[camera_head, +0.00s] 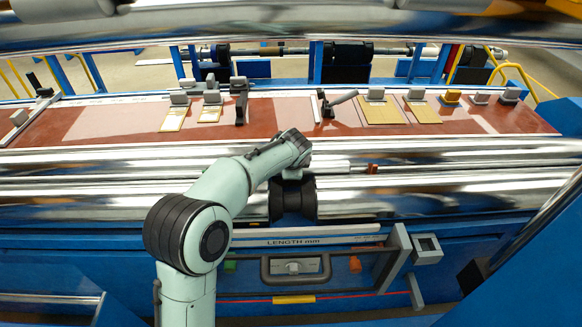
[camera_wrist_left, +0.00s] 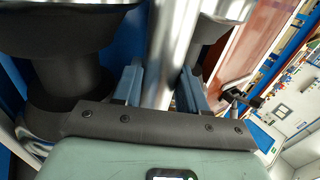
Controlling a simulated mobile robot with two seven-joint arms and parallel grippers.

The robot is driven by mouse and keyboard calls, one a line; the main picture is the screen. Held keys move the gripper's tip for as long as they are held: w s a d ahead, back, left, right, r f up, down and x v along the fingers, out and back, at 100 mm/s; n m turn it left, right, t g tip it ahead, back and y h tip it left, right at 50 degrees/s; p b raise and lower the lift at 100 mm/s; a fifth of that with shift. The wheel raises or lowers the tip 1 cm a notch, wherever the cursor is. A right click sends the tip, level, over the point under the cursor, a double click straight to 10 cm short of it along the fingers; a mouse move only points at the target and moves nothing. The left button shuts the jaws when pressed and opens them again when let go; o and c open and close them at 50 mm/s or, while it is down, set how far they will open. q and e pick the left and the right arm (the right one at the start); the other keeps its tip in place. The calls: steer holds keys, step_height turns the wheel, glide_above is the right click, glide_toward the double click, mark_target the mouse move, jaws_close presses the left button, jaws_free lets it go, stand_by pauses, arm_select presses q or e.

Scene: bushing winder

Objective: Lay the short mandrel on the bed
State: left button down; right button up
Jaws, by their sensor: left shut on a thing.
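My left gripper (camera_head: 293,173) reaches in over the long shiny rollers (camera_head: 440,186) at the front of the machine, pointing down. In the left wrist view its two blue-grey fingers (camera_wrist_left: 160,88) close on both sides of a shiny metal cylinder, which I take for the short mandrel (camera_wrist_left: 166,50). In the head view a short bright length (camera_head: 333,163) shows just right of the gripper, above the rollers. My wrist hides the rest. Black spool-shaped rollers (camera_head: 293,204) lie below it; I cannot tell whether the mandrel touches them. My right gripper is not in view.
Behind lies a reddish-brown table (camera_head: 275,110) with small grey clamps and tan plates (camera_head: 380,111). A length scale (camera_head: 300,241) and grey handle (camera_head: 296,268) are at the front, with a grey bracket (camera_head: 398,255) to their right. A large shiny cylinder (camera_head: 300,28) crosses above.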

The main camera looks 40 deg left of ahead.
arm_select(q)
steer(key=shift+f, duration=0.3)
steer(key=c, duration=0.5)
jaws_free()
steer(key=shift+f, duration=0.1)
steer(key=v, duration=1.3)
steer(key=shift+r, duration=0.25)
steer(key=shift+d, duration=0.1)
